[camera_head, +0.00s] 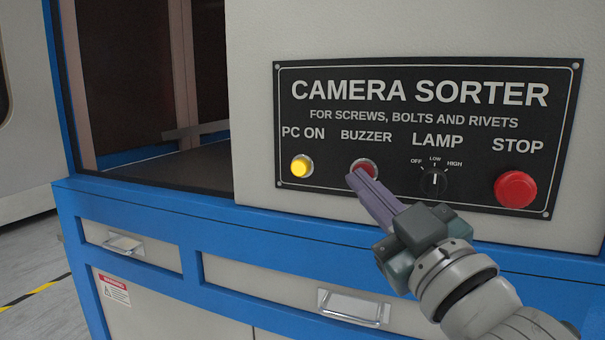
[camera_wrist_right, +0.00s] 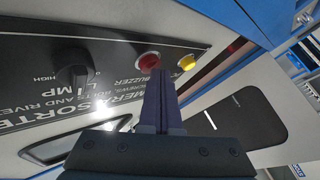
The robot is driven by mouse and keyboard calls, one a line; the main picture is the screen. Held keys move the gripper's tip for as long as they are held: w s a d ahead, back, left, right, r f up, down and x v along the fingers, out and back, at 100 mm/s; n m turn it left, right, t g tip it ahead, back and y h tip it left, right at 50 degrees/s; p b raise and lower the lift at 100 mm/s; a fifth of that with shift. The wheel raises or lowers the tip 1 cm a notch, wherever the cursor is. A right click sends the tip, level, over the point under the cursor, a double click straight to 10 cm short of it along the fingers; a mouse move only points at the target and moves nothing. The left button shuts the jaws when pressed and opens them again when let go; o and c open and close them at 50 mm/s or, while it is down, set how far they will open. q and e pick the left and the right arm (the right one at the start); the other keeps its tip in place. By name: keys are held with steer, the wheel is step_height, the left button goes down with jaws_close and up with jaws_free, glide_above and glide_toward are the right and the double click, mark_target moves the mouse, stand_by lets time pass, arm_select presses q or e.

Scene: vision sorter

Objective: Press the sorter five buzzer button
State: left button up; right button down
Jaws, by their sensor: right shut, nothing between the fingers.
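The buzzer button (camera_head: 364,166) is a red round button in a metal ring on the black camera sorter panel (camera_head: 330,95). It sits under the word BUZZER, between the yellow button and the lamp knob. My right gripper (camera_head: 356,176) is shut and empty, with its purple fingertips at the lower part of the button. In the right wrist view the red button (camera_wrist_right: 149,61) shows just beyond the fingertips (camera_wrist_right: 154,74). I cannot tell whether the tips touch it or whether it is pressed in. My left gripper is not in view.
Also on the panel are the yellow PC ON button (camera_head: 301,166), the black lamp knob (camera_head: 434,182) and the large red stop button (camera_head: 515,189). Below is the blue cabinet edge (camera_head: 240,220) with drawer handles (camera_head: 353,306). An open bay lies left of the panel.

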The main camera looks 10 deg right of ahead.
stand_by(0.4)
steer(key=shift+s+a+p, duration=0.4)
steer(key=shift+s+a, duration=0.05)
steer(key=shift+s, duration=0.2)
steer(key=shift+s+a+p, duration=0.45)
steer(key=shift+s+a, duration=0.25)
steer(key=shift+s, duration=0.35)
steer(key=shift+s+a+p, duration=0.45)
steer(key=shift+s+a, duration=0.25)
steer(key=shift+s, duration=0.35)
